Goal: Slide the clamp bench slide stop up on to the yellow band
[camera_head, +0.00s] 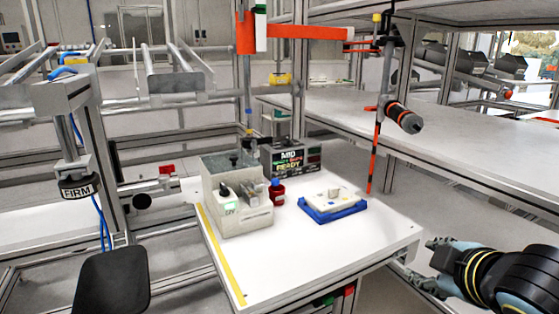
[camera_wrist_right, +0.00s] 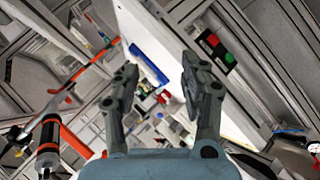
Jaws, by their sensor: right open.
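The clamp bench appears to be the white-topped bench (camera_head: 300,255) in the head view. A vertical post (camera_head: 247,95) rises behind its grey machine box (camera_head: 222,170). A small yellow band (camera_head: 249,131) shows low on this post, with a dark piece just under it; I cannot tell whether that piece is the slide stop. A long yellow strip (camera_head: 222,255) also runs along the bench's left edge. My right gripper (camera_head: 425,262) is open, off the bench's right front corner. In the right wrist view its fingers (camera_wrist_right: 160,65) are apart with nothing between them. My left gripper is not in view.
A blue tray (camera_head: 332,208) with a white part, a red bottle (camera_head: 277,192) and a display box (camera_head: 291,158) are on the bench. A black-and-orange tool (camera_head: 404,118) hangs beside a red rod (camera_head: 377,150) to the right.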

